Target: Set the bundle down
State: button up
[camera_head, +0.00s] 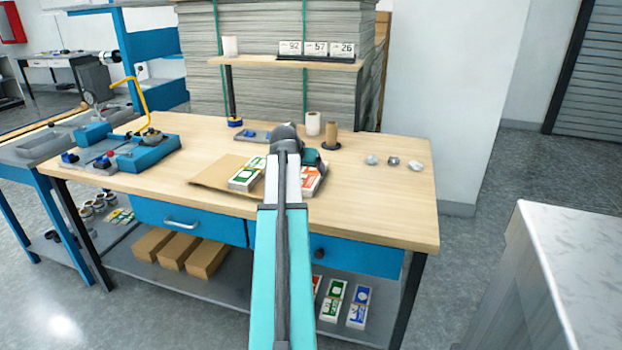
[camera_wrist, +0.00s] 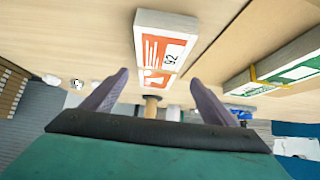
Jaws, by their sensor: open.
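A white bundle with an orange label (camera_head: 312,178) lies on the wooden bench top, partly hidden behind my arm in the head view. My gripper (camera_wrist: 158,80) is open, with a finger to either side and nothing visibly clamped. In the head view my gripper (camera_head: 311,157) is over the bench beside this bundle. A green-labelled bundle (camera_head: 246,174) with a yellow band lies to the left; it also shows in the wrist view (camera_wrist: 275,76).
A brown sheet (camera_head: 213,172) lies under the green-labelled bundle. A white roll (camera_head: 313,123) and a brown roll (camera_head: 331,136) stand behind my gripper. Small pale lumps (camera_head: 393,161) lie to the right. Blue devices (camera_head: 148,153) stand at left. The bench's front right is clear.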

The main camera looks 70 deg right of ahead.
aim_at(310, 175)
jog(key=shift+x, duration=2.6)
jog(key=shift+s+a+f, duration=0.15)
jog(key=shift+s+a, duration=0.05)
jog(key=c, duration=1.5)
jog(key=shift+r, duration=0.25)
